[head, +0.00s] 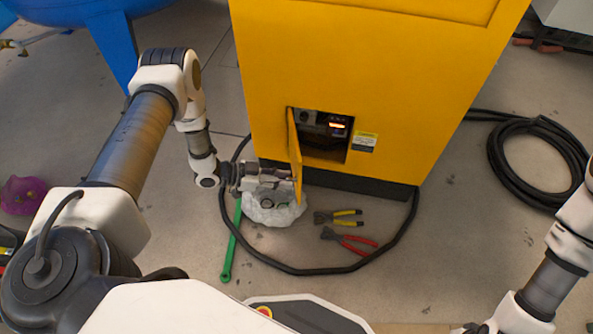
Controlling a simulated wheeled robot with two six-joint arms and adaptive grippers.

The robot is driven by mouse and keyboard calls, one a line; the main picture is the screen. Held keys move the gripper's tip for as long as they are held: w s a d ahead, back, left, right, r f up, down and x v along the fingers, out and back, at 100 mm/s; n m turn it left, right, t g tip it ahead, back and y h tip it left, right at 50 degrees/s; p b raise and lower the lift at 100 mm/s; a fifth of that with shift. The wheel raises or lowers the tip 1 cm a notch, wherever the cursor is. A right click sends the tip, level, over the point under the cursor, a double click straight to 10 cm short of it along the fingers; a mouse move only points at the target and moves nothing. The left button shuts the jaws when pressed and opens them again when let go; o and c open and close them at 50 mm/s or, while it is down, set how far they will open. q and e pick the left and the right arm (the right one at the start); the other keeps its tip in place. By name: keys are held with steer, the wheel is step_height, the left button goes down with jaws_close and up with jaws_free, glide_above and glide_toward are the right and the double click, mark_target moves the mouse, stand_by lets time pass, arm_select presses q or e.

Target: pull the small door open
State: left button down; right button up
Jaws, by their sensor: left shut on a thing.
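The small door (295,150) is a yellow panel on the front of a tall yellow cabinet (400,60). It stands swung out from the opening, seen nearly edge-on. Behind it a dark recess (325,139) shows a control panel with a lit display. My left gripper (288,181) is at the lower part of the door, on its left side, and shut on it; the door partly hides the fingertips. My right gripper (464,328) is at the bottom edge, mostly cut off, away from the cabinet.
A whitish bag (272,212) lies on the floor below my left gripper. Yellow-handled pliers (340,216), red-handled pliers (350,240) and a green bar (231,248) lie nearby. A black hose (375,262) loops around them. Another hose is coiled (497,150) at right. A blue tank (115,40) stands upper left.

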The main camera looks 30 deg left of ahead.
arm_select(q)
steer(key=s+a+m+g+h+b, duration=0.1)
steer(key=a+m+g+h+b, duration=0.1)
steer(key=a+m+g, duration=0.4)
steer(key=shift+a+m+g+b, duration=0.4)
steer(key=shift+a+g+b, duration=0.3)
steer(key=shift+a, duration=1.4)
steer(key=c, duration=1)
jaws_free()
steer(key=shift+a, duration=0.1)
steer(key=v, duration=1.1)
steer(key=shift+a, duration=0.45)
steer(key=shift+f, duration=0.1)
